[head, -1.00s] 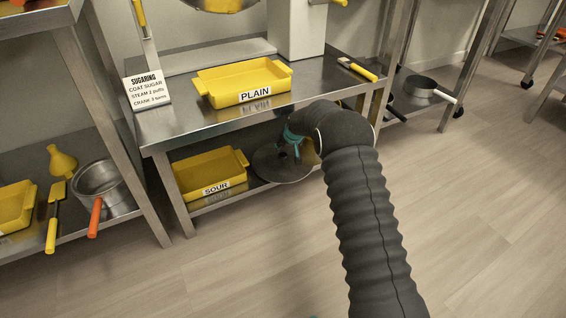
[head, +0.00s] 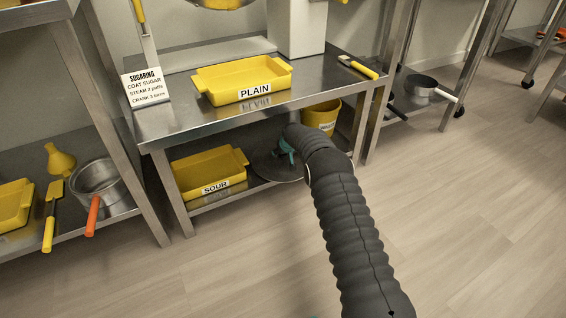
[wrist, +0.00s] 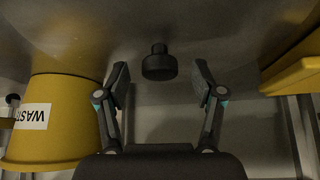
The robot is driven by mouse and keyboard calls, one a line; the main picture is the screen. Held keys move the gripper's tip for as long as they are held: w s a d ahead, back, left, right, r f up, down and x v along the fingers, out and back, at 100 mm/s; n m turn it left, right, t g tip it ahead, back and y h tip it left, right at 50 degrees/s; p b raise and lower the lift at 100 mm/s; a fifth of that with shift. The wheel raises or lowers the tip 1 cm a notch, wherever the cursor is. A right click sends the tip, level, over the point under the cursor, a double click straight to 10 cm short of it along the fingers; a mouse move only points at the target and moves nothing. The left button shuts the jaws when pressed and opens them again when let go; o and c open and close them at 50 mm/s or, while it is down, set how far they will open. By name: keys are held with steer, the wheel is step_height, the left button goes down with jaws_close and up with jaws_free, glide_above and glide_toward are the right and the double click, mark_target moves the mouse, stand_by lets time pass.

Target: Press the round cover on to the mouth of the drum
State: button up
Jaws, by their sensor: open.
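The round cover (head: 265,167) is a grey metal disc on the lower shelf of the middle table, between the SOUR tray and the waste bin. In the wrist view the cover (wrist: 225,40) spans the top of the picture, with its dark knob (wrist: 158,66) standing out. My gripper (wrist: 160,80) is open, one finger to each side of the knob, with gaps showing on both sides. In the head view my gripper (head: 285,150) is partly hidden by my arm. The yellow drum (head: 225,3) is cut off at the top edge; its mouth cannot be made out.
The yellow SOUR tray (head: 208,172) lies left of the cover and the yellow waste bin (head: 322,115) right of it. The tabletop (head: 180,120) is close above, bearing the PLAIN tray (head: 243,80) and a sign (head: 146,88). The floor in front is clear.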

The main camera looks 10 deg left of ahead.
steer(key=shift+x, duration=0.95)
jaws_close()
steer(key=shift+w, duration=0.1)
steer(key=shift+r, duration=0.15)
steer(key=shift+r, duration=0.4)
steer(key=r, duration=0.3)
steer(key=shift+d+r, duration=0.35)
steer(key=shift+d, duration=0.05)
steer(key=s+d+r+p, duration=0.1)
steer(key=s+d+r, duration=0.3)
steer(key=d, duration=0.6)
step_height(320, 180, up, 2)
steer(key=shift+s+r, duration=0.15)
steer(key=shift+s, duration=0.15)
